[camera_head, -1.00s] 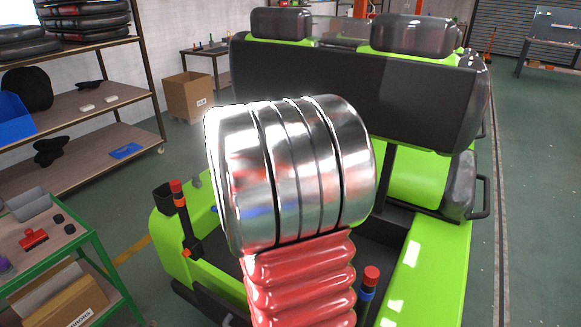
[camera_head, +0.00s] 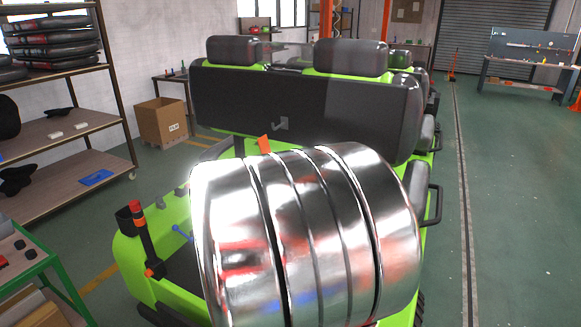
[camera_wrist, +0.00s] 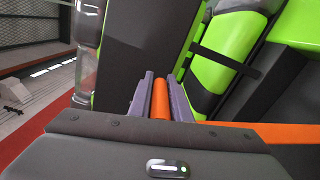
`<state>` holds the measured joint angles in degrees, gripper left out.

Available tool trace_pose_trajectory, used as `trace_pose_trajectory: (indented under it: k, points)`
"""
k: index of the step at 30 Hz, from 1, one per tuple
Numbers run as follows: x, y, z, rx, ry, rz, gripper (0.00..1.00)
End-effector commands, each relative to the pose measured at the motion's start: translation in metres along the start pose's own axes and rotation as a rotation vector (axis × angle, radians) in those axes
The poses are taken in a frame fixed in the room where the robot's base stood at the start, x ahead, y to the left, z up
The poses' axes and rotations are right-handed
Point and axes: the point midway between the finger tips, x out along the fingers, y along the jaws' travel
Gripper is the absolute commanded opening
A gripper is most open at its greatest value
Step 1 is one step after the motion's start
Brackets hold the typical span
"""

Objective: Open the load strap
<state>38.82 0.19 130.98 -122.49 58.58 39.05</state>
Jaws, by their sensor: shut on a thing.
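In the wrist view my gripper (camera_wrist: 160,98) has its two grey-purple fingers closed on an orange handle-like piece (camera_wrist: 160,103), in front of a dark panel. I cannot tell from this view whether that piece belongs to the load strap. A black strap (camera_wrist: 226,60) crosses the green bodywork to the right of the fingers. In the head view my large silver arm joint hides the gripper and much of the cart bed. A small orange piece (camera_head: 264,144) shows just above the joint, in front of the black seat back (camera_head: 330,105).
The green cart (camera_head: 160,255) fills the middle of the head view. A dark post with a red-orange cap (camera_head: 136,208) stands at its left corner. Shelves (camera_head: 75,140) and a cardboard box (camera_head: 162,122) are at left. Open floor (camera_head: 515,190) lies at right.

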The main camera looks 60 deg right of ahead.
Motion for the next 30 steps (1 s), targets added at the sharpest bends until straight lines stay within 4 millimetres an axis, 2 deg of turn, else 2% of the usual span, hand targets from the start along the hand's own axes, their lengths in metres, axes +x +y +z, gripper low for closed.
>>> trace_pose_trajectory:
  k: [10, 11, 18, 30]
  points:
    - [-0.0004, -0.0036, -0.0002, -0.004, 0.001, -0.006, 0.00]
    - [-0.0004, -0.0036, -0.0002, -0.004, 0.001, -0.006, 0.18]
    - [-0.0006, -0.0021, -0.0007, -0.003, 0.002, -0.004, 0.35]
    - [-0.0067, -0.0006, -0.0017, -0.001, 0.004, -0.002, 0.36]
